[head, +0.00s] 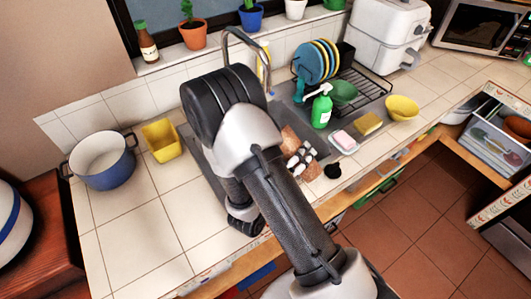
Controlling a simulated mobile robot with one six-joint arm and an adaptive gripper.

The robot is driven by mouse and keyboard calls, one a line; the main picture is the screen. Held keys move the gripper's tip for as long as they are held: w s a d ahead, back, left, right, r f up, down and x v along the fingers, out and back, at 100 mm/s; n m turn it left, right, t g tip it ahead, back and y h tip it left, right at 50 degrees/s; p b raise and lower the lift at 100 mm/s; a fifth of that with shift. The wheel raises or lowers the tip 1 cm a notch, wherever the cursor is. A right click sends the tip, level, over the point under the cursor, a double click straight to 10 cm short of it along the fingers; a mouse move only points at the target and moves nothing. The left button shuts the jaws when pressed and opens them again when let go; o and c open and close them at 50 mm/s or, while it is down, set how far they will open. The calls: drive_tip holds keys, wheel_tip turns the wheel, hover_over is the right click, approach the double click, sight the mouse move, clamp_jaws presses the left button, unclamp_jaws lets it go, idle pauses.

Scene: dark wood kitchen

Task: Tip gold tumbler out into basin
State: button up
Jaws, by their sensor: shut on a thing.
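My gripper (301,158) is beyond my arm, over the right part of the sink area, partly hidden by my arm link. It is shut on a gold-brown thing (291,138), which appears to be the gold tumbler. Only a patch of it shows, so I cannot tell its tilt or what is in it. The grey basin (199,160) is set in the tiled counter, and my arm covers most of it. Its left edge shows left of my arm. The faucet (228,42) arches up behind my arm.
A green soap bottle (321,110), pink soap on a dish (344,142), sponge (368,123) and yellow bowl (402,107) stand right of my gripper. A dish rack (362,92) is behind. A blue pot (103,160) and yellow container (161,140) stand left. The front-left counter is clear.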

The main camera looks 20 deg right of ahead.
drive_tip(key=shift+r+n+p, duration=0.2)
drive_tip(key=shift+n+p, duration=0.35)
drive_tip(key=shift+n, duration=0.55)
drive_tip(key=shift+w+a+n+g+p, duration=0.35)
drive_tip(key=shift+w+n+p, duration=0.2)
drive_tip(key=shift+n+p, duration=0.4)
drive_tip(key=shift+w+a+n+h+p, duration=0.15)
drive_tip(key=shift+n+p, duration=0.25)
drive_tip(key=shift+n, duration=0.15)
drive_tip(key=shift+w+a+n+h+p, duration=0.1)
drive_tip(key=shift+n+h+p, duration=0.05)
drive_tip(key=shift+n+p, duration=0.3)
